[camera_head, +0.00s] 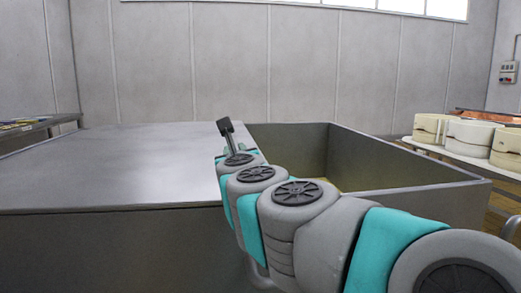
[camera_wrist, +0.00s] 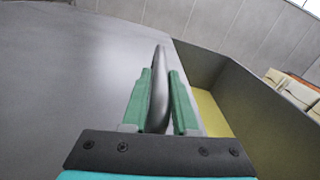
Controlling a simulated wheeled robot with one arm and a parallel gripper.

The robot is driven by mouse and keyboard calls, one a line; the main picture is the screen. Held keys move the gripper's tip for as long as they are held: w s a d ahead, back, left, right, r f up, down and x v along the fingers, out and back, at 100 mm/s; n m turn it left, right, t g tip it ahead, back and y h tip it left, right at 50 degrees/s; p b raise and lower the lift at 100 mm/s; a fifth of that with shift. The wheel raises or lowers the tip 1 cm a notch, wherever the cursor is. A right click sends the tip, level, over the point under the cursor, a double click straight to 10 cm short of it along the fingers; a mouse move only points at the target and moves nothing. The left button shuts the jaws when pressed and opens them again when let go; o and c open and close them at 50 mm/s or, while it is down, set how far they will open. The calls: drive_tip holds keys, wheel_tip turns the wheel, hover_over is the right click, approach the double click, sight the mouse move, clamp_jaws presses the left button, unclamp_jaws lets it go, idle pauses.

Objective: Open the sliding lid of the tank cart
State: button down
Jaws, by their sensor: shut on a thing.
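The tank cart (camera_head: 400,205) is a large grey metal box. Its flat grey lid (camera_head: 110,165) covers the left part, and the right part of the tank is uncovered, with a yellowish inside (camera_wrist: 209,112) low down in the wrist view. A dark upright handle (camera_head: 226,127) stands near the lid's right edge. In the wrist view my gripper (camera_wrist: 160,92) has its green fingers on either side of the grey handle (camera_wrist: 160,62), shut on it. In the head view my arm hides the fingers and the lower part of the handle.
Pale cheese moulds (camera_head: 467,135) stand on a white table at the right, beyond the tank's right wall. A table (camera_head: 38,130) with items stands at the far left. A panelled grey wall (camera_head: 230,60) closes the back.

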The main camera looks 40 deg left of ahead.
drive_tip(key=s+a, duration=0.4)
drive_tip(key=shift+s, duration=0.3)
drive_tip(key=c, duration=0.7)
unclamp_jaws()
drive_tip(key=shift+c, duration=0.2)
drive_tip(key=shift+d, duration=0.1)
drive_tip(key=b, duration=0.1)
hover_over(208, 189)
drive_tip(key=a, duration=0.1)
drive_tip(key=shift+w, duration=0.45)
drive_tip(key=shift+s+d, duration=0.4)
drive_tip(key=shift+s, duration=0.05)
